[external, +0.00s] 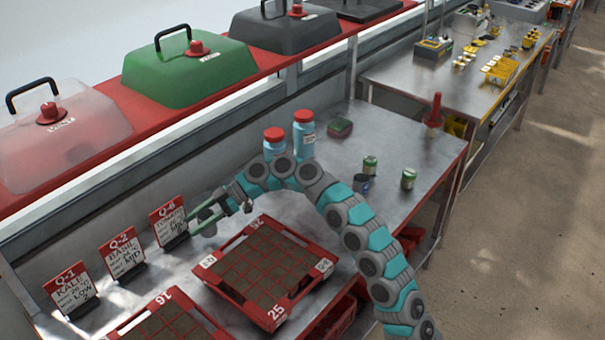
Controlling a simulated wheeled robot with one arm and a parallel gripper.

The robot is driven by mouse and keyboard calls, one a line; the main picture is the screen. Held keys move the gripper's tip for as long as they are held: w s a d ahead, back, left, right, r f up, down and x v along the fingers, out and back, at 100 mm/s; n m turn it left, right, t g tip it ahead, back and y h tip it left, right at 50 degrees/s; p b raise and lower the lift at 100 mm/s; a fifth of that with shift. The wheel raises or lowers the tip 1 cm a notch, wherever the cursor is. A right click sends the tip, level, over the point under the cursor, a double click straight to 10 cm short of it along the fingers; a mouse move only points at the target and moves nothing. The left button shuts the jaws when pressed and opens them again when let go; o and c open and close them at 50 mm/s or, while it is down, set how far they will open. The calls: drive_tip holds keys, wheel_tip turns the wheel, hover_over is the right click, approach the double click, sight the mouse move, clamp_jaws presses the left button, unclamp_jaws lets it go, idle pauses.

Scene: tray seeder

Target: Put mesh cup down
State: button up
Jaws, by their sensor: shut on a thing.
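My gripper (207,217) is at the left end of my teal and grey arm, above the steel bench between the Q-4 sign and the red-framed tray. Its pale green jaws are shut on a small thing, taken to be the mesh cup. The jaws mostly hide it, so its shape and mesh cannot be made out. A small dark blue cup (362,183) stands on the bench to the right of my arm, apart from the gripper.
Red-framed soil trays (208,262) lie at the front. Upright signs (169,221) stand along the left. Two blue red-capped bottles (303,140), green-labelled tins (408,179) and a green-topped block (339,127) stand farther back. Bare steel lies around the tins.

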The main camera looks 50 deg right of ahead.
drive_tip(key=shift+f+b, duration=0.45)
drive_tip(key=shift+f, duration=1.2)
drive_tip(key=shift+f+b, duration=0.2)
drive_tip(key=shift+b, duration=0.1)
drive_tip(key=o, duration=1.3)
drive_tip(key=shift+o, duration=0.2)
drive_tip(key=shift+r, duration=0.15)
drive_tip(key=shift+d+r+p, duration=0.1)
drive_tip(key=shift+r+p, duration=0.05)
drive_tip(key=shift+p, duration=0.2)
drive_tip(key=v, duration=1.1)
drive_tip(key=shift+s+d+b, duration=0.2)
drive_tip(key=shift+d+b, duration=0.15)
drive_tip(key=shift+b, duration=0.05)
